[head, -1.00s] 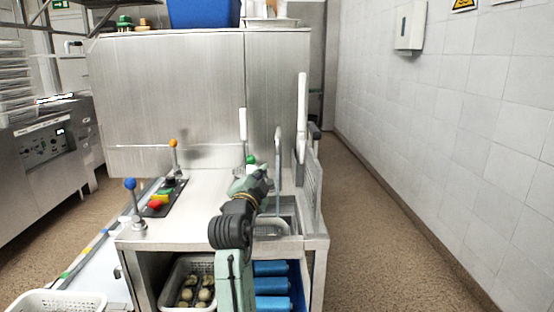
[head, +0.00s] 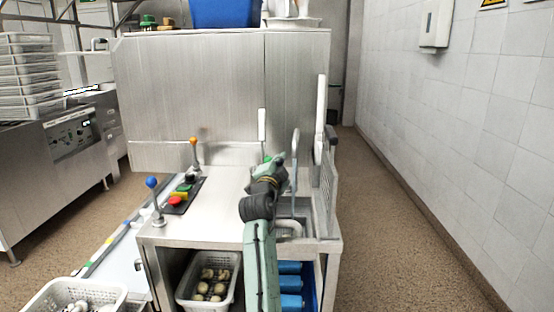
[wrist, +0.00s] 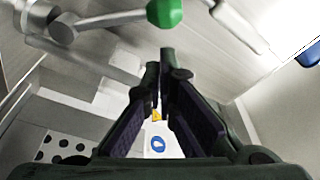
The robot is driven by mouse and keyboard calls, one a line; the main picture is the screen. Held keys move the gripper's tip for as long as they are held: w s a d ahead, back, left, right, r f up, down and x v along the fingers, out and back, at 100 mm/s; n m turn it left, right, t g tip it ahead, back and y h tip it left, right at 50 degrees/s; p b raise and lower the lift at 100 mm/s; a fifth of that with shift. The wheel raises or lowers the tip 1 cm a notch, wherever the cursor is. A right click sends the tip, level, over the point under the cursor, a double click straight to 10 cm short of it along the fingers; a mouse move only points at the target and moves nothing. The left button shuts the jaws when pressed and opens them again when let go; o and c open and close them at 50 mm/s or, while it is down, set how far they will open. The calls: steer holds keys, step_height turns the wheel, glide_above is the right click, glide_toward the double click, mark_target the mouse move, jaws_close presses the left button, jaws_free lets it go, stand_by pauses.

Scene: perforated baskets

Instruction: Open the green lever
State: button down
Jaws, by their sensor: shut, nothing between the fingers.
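The green lever is a metal rod with a green knob (wrist: 165,12) at its end, at the top of the wrist view. Its rod runs left to a round metal pivot (wrist: 63,32). In the head view only a little of the green knob (head: 267,159) shows just beyond my arm's end. My gripper (wrist: 160,64) is shut and empty, with its fingertips below the knob in the wrist picture and apart from it in that picture. How far apart they are in depth I cannot tell. In the head view, my arm hides the gripper's fingers and most of the lever.
A blue-knobbed lever (head: 152,183) and an orange-knobbed lever (head: 194,141) stand on the counter at left, beside a panel of coloured buttons (head: 181,190). A white upright handle (head: 321,105) is at right. A basket (head: 181,295) sits below. The right-hand floor is clear.

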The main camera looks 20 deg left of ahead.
steer(key=shift+w+a+f, duration=0.1)
steer(key=shift+a+f, duration=0.15)
steer(key=shift+a, duration=0.2)
steer(key=a+n+b, duration=0.1)
steer(key=a+f+n+b, duration=0.1)
steer(key=b, duration=0.1)
steer(key=s+a+f+n+b, duration=0.1)
steer(key=b, duration=0.1)
steer(key=shift+n+y, duration=0.3)
steer(key=shift+y, duration=0.1)
steer(key=shift+r, duration=0.1)
steer(key=s+d+r, duration=0.1)
steer(key=s+d, duration=0.3)
steer(key=s, duration=0.6)
steer(key=shift+s, duration=0.4)
